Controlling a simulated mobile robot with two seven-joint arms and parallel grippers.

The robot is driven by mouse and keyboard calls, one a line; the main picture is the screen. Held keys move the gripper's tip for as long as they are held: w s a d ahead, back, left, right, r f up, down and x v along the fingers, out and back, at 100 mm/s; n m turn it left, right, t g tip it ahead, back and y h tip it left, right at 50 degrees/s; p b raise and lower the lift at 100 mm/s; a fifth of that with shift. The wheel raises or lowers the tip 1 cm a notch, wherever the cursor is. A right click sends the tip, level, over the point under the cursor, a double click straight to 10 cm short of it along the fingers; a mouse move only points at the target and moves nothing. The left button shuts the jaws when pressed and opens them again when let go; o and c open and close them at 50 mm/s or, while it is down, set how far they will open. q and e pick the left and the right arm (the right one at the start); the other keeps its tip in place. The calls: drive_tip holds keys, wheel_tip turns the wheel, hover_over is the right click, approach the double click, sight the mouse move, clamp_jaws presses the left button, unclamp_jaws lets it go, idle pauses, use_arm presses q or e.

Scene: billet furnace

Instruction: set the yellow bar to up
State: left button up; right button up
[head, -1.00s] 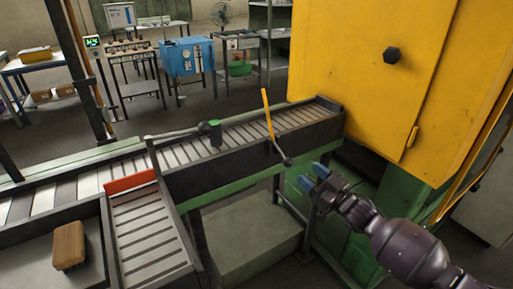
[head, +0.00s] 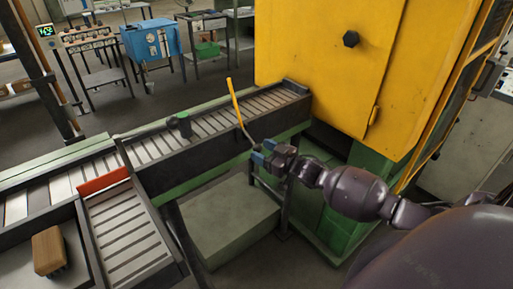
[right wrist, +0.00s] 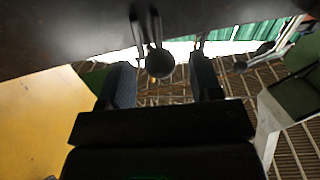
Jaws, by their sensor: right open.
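The yellow bar (head: 235,100) stands steeply at the side of the roller conveyor in the head view, its top leaning a little left. A dark rod runs from its lower end down toward my right gripper (head: 263,153), which has blue fingertips. In the right wrist view a dark ball knob (right wrist: 160,65) on a rod appears between the two open fingers of my right gripper (right wrist: 163,82). I cannot tell whether they touch it. In the head view the knob is hidden at the fingertips. My left gripper is not in view.
The conveyor (head: 205,141) runs left from the yellow furnace cabinet (head: 320,55). A green cylinder (head: 184,126) sits at its far edge. An orange-red stop (head: 103,181) and a brown block (head: 48,250) are at the left. A grey-green plinth (head: 225,222) lies below.

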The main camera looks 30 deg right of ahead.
drive_tip(key=shift+x, duration=1.4)
clamp_jaws()
